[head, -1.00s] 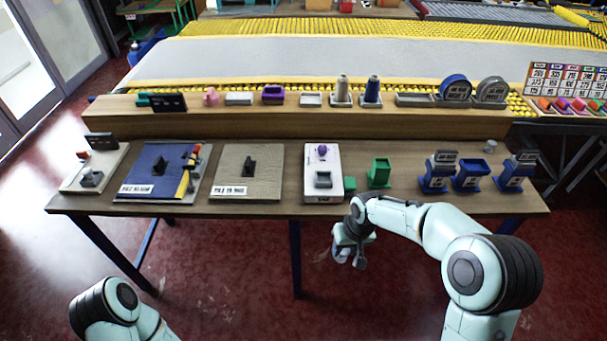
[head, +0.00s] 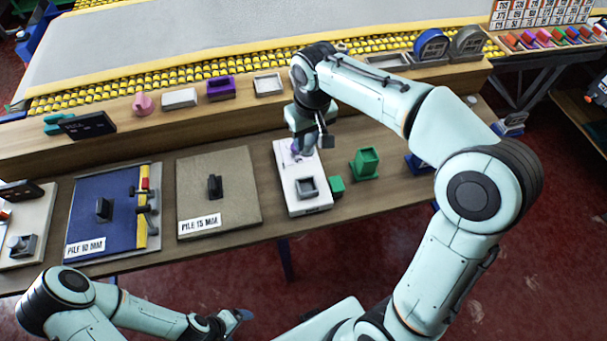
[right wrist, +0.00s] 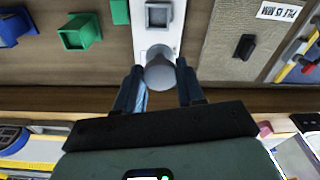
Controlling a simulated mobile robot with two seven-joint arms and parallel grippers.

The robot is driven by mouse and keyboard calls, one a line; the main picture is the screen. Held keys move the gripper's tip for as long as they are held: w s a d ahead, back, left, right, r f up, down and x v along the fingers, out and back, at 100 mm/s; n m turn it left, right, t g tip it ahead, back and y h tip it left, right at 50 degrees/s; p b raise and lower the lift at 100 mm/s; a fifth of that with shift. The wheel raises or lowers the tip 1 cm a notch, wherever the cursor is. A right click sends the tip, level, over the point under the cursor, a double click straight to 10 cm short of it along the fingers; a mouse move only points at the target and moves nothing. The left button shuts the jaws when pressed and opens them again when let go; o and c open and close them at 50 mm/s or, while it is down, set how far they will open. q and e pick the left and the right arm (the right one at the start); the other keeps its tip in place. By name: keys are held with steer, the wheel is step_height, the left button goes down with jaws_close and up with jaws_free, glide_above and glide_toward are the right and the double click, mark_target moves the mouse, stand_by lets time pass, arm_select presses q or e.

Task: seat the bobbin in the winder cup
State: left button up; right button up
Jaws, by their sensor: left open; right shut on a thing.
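The white winder plate (head: 290,178) lies on the front bench, with a square grey cup (head: 307,187) near its front end and a purple knob (head: 297,152) behind. In the right wrist view the cup (right wrist: 158,14) shows at the top. My right gripper (head: 308,142) is over the back part of the plate. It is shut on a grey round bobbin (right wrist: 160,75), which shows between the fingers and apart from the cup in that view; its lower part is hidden. My left gripper (head: 240,318) is open and empty, low in front of the bench.
A green holder (head: 366,162) and a small green block (head: 337,185) stand right of the plate. The pile boards (head: 220,215) lie left.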

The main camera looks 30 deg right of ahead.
mark_target(311, 154)
arm_select(q)
steer(key=shift+s+f+b, duration=0.75)
steer(key=shift+s+f, duration=0.3)
steer(key=shift+f, duration=0.2)
arm_select(e)
steer(key=shift+s+f, duration=0.1)
steer(key=shift+f, duration=8.6)
steer(key=shift+f, duration=0.2)
arm_select(q)
steer(key=shift+s+f, duration=0.1)
steer(key=shift+f, duration=0.05)
arm_select(e)
steer(key=o, duration=1)
steer(key=shift+o, duration=0.2)
steer(key=shift+r, duration=0.1)
steer(key=shift+r, duration=0.3)
steer(key=r, duration=0.7)
steer(key=s+r+p, duration=0.1)
steer(key=r, duration=0.3)
steer(key=shift+s+r, duration=0.1)
steer(key=shift+r, duration=0.25)
arm_select(q)
steer(key=shift+w+r, duration=0.6)
steer(key=shift+r, duration=0.2)
